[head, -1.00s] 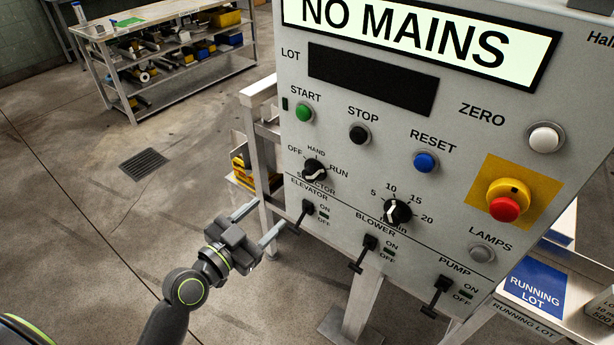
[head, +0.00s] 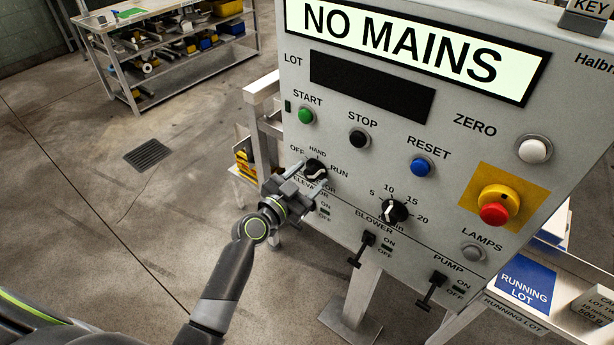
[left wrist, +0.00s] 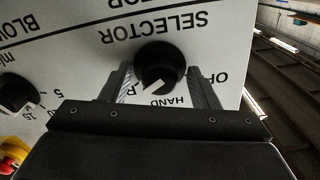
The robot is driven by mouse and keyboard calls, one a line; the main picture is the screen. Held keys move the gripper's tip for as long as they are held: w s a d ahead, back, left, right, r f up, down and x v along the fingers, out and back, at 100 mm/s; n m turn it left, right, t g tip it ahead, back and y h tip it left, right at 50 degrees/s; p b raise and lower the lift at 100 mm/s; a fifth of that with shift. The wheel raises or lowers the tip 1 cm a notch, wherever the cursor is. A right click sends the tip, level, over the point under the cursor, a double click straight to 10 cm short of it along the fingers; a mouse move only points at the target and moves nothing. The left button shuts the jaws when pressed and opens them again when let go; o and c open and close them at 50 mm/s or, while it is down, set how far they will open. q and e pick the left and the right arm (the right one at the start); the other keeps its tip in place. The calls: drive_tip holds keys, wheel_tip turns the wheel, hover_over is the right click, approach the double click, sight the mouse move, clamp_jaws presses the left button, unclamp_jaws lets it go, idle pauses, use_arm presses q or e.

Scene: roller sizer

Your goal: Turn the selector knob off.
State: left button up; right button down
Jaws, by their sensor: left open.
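The selector knob (head: 316,168) is a round black knob with a white pointer, at the left of the grey panel, among the marks OFF, HAND and RUN. In the left wrist view the panel is upside down and the knob (left wrist: 160,64) sits between my fingers. Its white pointer slants to the lower left there, toward the RUN side. My left gripper (head: 308,178) is open, with one finger on each side of the knob. I cannot tell whether the fingers touch it. The gripper partly covers the SELECTOR and ELEVATOR lettering in the head view. My right gripper is not in view.
The speed dial (head: 394,211) is right of the selector. Below are the blower switch (head: 363,246) and pump switch (head: 433,288). Start (head: 306,115), stop (head: 359,138) and reset (head: 420,167) buttons sit above. A red emergency stop (head: 494,214) is at right.

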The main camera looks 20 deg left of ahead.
use_arm(q)
drive_tip(key=c, duration=1)
drive_tip(key=shift+o, duration=0.2)
